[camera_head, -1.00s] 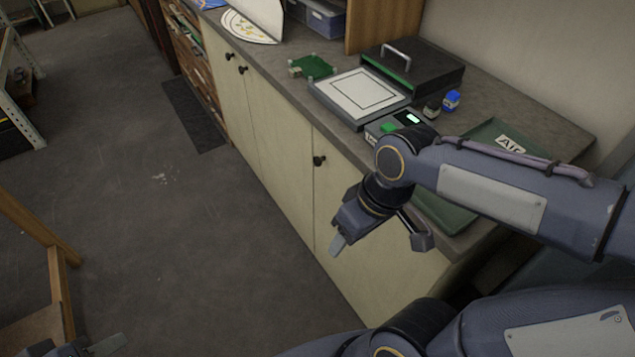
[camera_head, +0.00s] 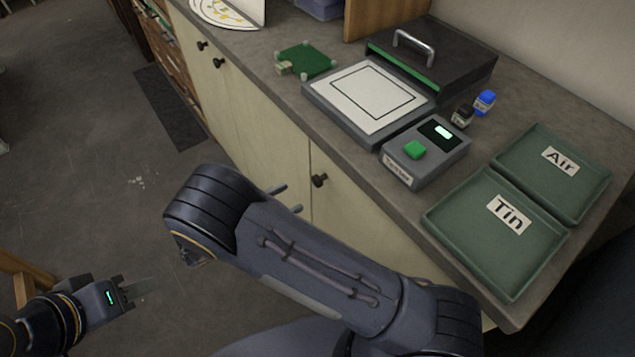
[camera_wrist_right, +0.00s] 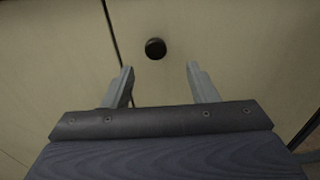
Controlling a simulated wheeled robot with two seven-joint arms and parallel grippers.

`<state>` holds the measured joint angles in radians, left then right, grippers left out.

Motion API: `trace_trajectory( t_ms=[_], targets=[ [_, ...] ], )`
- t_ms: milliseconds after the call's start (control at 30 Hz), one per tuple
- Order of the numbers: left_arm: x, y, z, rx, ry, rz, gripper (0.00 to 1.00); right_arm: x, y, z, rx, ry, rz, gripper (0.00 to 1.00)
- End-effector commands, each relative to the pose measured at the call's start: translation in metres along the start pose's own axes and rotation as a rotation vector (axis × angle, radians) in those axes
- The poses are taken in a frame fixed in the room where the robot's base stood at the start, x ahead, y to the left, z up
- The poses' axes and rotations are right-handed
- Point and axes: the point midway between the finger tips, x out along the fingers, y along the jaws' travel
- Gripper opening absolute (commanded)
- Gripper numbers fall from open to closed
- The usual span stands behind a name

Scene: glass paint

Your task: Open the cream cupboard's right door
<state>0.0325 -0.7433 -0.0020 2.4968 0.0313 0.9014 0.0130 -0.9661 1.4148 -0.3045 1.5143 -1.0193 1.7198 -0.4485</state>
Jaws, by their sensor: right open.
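The cream cupboard (camera_head: 262,135) stands under the grey worktop. Its right door (camera_head: 350,205) is shut, with a thin seam on its left, and carries a dark round knob (camera_head: 319,180) near that seam. In the right wrist view the knob (camera_wrist_right: 155,48) lies ahead of and between the fingers of my right gripper (camera_wrist_right: 162,84), which is open and empty. In the head view the right gripper's fingertips (camera_head: 287,198) show just left of the knob; its body is hidden behind my arm. My left gripper (camera_head: 136,288) is low at the left, away from the cupboard; its finger gap is unclear.
Two more dark knobs (camera_head: 219,63) sit on the cupboard's left doors. The worktop (camera_head: 290,100) holds a tester box (camera_head: 425,152), a black lidded case (camera_head: 440,60), and green Tin (camera_head: 480,250) and Air (camera_head: 585,185) trays. The floor before the cupboard is mostly clear.

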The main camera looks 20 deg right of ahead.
Motion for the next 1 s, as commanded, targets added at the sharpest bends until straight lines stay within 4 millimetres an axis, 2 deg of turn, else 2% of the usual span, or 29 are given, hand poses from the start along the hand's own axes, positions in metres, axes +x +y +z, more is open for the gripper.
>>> trace_trajectory(
  t_ms=[67,167,500,633,1000],
  targets=[
    [0.001,0.000,0.000,0.000,0.000,0.000,0.36,-0.005,0.002,-0.005,-0.011,-0.037,0.030,0.53],
    [-0.001,0.000,-0.001,0.000,0.000,0.000,0.36,-0.003,0.004,-0.005,-0.016,-0.053,0.041,0.53],
    [-0.012,0.005,-0.006,0.000,0.000,0.000,0.36,0.050,0.005,-0.002,-0.018,-0.051,0.036,0.53],
    [-0.014,0.006,-0.007,0.000,0.000,0.000,0.36,0.063,0.006,-0.002,-0.019,-0.051,0.038,0.53],
    [-0.014,0.006,-0.007,0.000,0.000,0.000,0.36,0.070,0.006,-0.003,-0.017,-0.048,0.039,0.53]
  ],
)
